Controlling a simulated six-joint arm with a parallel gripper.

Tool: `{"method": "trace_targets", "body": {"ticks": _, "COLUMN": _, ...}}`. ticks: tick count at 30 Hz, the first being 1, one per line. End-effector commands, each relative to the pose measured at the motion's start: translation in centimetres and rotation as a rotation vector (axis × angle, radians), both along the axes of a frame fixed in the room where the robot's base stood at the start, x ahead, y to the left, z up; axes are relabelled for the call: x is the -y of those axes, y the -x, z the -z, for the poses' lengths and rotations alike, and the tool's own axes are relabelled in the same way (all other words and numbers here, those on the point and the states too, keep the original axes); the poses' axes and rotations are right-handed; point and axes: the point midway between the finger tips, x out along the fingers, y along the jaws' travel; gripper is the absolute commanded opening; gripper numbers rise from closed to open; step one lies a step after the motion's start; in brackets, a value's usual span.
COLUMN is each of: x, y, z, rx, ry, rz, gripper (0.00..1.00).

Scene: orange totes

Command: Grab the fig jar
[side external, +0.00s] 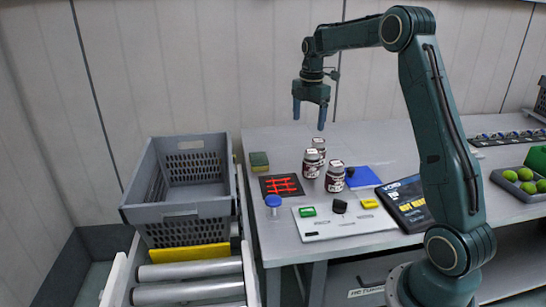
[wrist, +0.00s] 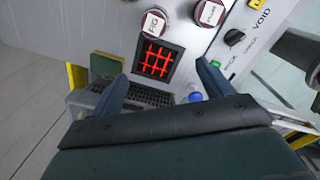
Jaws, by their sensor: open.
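The fig jar (wrist: 154,22), with a white lid lettered FIG and a dark body, stands at the top of the wrist view beside the red grid pad. By its place, it appears to be the left jar (side external: 311,163) of three alike in the side view, where I cannot read the lids. My gripper (side external: 309,114) hangs in the air above the jars, fingers down, open and empty. In the wrist view my gripper (wrist: 160,72) has its fingers wide apart, with the jar beyond their tips.
A jar lettered PLUM (wrist: 209,12) is close by; a third jar (side external: 319,146) stands behind. The red grid pad (side external: 281,185), blue knob (side external: 273,201) and control panel (side external: 345,222) are near. A grey crate (side external: 185,220) sits left, beyond the table's edge.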

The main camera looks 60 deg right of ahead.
Motion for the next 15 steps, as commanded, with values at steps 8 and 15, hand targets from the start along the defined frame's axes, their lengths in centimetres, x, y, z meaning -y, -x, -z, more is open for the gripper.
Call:
{"method": "trace_targets", "body": {"ticks": 8, "x": 3.7, "y": -0.6, "z": 3.0, "rx": -0.037, "ry": -0.020, "rz": -0.124, "gripper": 0.79}}
{"method": "trace_targets", "body": {"ticks": 15, "x": 4.0, "y": -0.6, "z": 3.3, "rx": -0.040, "ry": -0.023, "rz": -0.141, "gripper": 0.79}}
